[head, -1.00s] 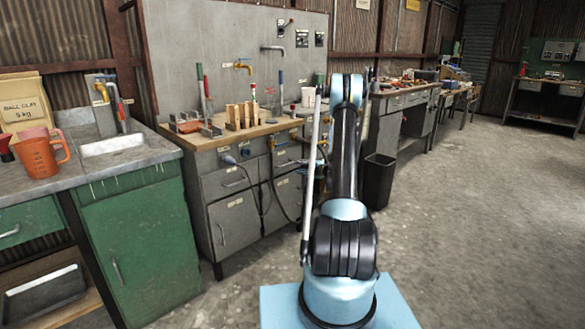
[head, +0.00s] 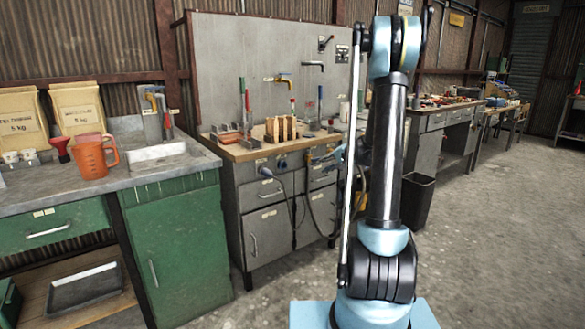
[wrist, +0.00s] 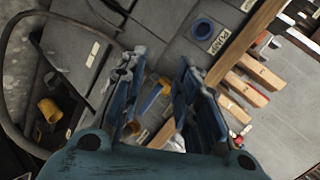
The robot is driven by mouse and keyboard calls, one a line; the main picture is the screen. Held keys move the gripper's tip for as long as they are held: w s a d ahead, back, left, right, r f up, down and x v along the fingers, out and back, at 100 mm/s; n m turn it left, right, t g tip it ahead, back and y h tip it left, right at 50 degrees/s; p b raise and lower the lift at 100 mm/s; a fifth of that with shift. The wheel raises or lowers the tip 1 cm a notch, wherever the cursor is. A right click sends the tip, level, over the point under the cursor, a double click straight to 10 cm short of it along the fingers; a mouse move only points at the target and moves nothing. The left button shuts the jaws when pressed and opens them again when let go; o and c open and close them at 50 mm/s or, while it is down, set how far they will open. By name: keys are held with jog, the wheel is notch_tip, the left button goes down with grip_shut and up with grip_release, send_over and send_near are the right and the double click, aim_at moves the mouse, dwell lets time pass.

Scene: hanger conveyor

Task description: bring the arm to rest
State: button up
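My arm (head: 385,150) stands upright in the right half of the head view, in front of the workbench. Its far end is mostly hidden behind its own links there. In the wrist view my gripper (wrist: 162,72) has its two dark blue fingers apart with a gap between them. A yellow and blue fitting shows through the gap. It looks to be beyond the fingers, and I see nothing gripped. The grey bench front fills much of the wrist view, with a round blue fitting (wrist: 203,29) near the top.
The wooden-topped workbench (head: 245,152) carries wooden blocks (head: 281,130) and tools. A green sink counter (head: 175,245) with an orange jug (head: 93,156) stands at the left. A black bin (head: 417,201) stands right of the arm. A dark hose (wrist: 20,75) curves at the left of the wrist view. Open floor lies at the right.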

jog(key=s+a+r+n+g+h, duration=0.1)
jog(key=s+r+n+g+h, duration=0.1)
jog(key=s, duration=1.1)
jog(key=s+a+r+n+g+h, duration=0.1)
jog(key=s+r+g, duration=0.1)
jog(key=s, duration=1)
jog(key=s+d+f+n+h, duration=0.1)
jog(key=s+d+f, duration=0.1)
jog(key=s, duration=0.6)
jog(key=s+d+f+n+g+h, duration=0.1)
jog(key=s+f+h, duration=0.1)
jog(key=s, duration=0.7)
jog(key=s+d+f+n+g+h, duration=0.1)
jog(key=s+f, duration=0.3)
jog(key=s, duration=0.5)
jog(key=shift+d+h, duration=0.5)
jog(key=shift+d, duration=0.35)
jog(key=shift+s, duration=0.1)
